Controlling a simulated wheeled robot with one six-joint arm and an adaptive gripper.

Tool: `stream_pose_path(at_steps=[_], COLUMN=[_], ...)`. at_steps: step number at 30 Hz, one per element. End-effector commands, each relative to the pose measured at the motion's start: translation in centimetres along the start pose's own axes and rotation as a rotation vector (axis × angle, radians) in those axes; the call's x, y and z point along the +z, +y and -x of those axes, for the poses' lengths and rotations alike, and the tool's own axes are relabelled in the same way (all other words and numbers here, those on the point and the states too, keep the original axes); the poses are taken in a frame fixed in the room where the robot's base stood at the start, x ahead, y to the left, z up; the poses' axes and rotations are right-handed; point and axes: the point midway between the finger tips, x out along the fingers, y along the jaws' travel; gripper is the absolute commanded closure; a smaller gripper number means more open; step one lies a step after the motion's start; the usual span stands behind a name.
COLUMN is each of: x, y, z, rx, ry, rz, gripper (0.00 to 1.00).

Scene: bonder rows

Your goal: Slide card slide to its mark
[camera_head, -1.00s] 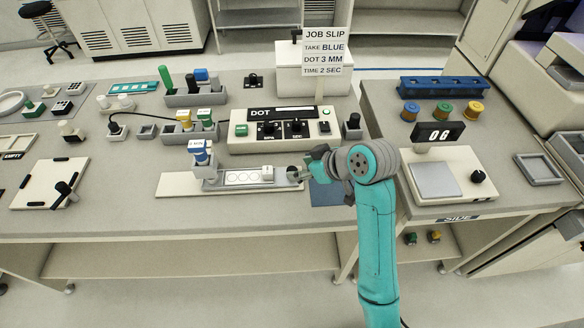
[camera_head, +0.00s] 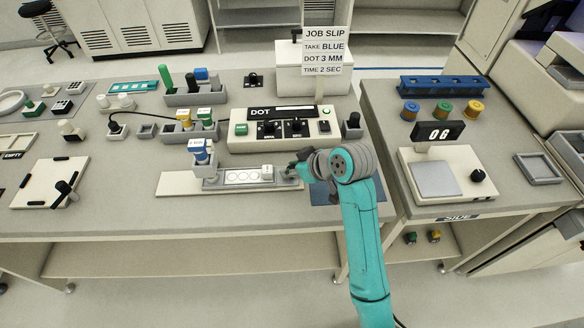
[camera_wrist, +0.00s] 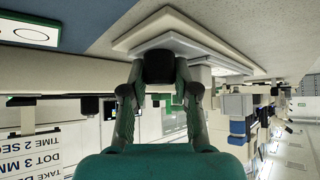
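The card slide (camera_head: 210,182) is a long grey track on a white base plate (camera_head: 176,186) near the front edge of the bench. A pale card with three circles (camera_head: 243,177) lies in it, with a small white block (camera_head: 267,172) at the card's right end. A blue-topped bottle labelled with small print (camera_head: 199,152) stands at its left part. My gripper (camera_head: 290,172) is at the slide's right end. In the wrist view its two fingers stand close on both sides of a dark knob (camera_wrist: 158,66), apparently touching it. The mark is not discernible.
Behind the slide is the dot panel (camera_head: 282,128) with knobs, and a rack of yellow and green bottles (camera_head: 190,131). A blue mat (camera_head: 322,194) lies right of the slide. A scale (camera_head: 436,180) stands on the right bench.

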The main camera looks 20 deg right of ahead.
Motion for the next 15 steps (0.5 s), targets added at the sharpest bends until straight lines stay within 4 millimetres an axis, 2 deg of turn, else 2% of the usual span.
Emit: stream_pose_path(at_steps=[8, 15], x=[-0.4, -2.7], y=[-0.6, -3.8], z=[-0.4, -2.7], rx=[-0.002, -0.004], ry=[0.000, 0.000], rz=[0.001, 0.004], gripper=[1.00, 1.00])
